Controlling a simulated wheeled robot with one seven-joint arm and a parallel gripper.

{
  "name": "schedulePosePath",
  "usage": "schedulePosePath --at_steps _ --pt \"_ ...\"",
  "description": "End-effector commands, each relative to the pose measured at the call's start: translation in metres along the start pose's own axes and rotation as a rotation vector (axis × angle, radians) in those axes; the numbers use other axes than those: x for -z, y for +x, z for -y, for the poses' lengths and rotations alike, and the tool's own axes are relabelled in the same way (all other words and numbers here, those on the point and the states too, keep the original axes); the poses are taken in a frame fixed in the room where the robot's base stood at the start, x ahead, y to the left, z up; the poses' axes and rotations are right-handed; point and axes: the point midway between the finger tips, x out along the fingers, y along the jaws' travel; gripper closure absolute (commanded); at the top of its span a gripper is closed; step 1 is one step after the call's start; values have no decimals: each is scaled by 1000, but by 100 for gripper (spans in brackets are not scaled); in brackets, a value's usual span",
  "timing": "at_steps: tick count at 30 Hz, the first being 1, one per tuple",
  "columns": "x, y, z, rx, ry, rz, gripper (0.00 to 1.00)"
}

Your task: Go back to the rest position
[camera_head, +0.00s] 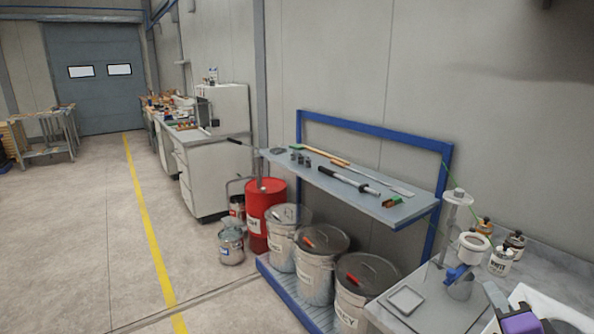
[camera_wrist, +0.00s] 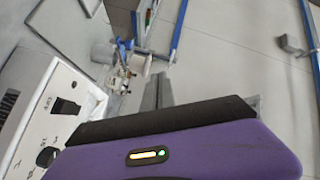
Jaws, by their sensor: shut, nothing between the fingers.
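My gripper (camera_wrist: 158,84) shows in the wrist view as grey fingers rising beyond its purple and black housing. The fingers are together with nothing between them. Most of my arm lies outside the head view.
A stirrer stand (camera_head: 457,225) and small bottles (camera_head: 501,262) stand on the bench close by. A white machine panel (camera_wrist: 52,118) is at left in the wrist view. A blue-framed shelf (camera_head: 345,160) holds tools above lidded bins (camera_head: 318,265).

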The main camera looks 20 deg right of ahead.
Motion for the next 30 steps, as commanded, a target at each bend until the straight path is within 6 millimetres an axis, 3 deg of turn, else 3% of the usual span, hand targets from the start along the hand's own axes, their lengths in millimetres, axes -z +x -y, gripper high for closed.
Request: schedulePosePath --at_steps 8,15,24,30 --pt "-44 -60 -4 133 -453 -19 100" --pt "-93 -138 -16 233 -793 8 100" --pt "-136 -244 -34 329 -1058 104 100" --pt "-152 -312 -52 347 -1121 236 100"
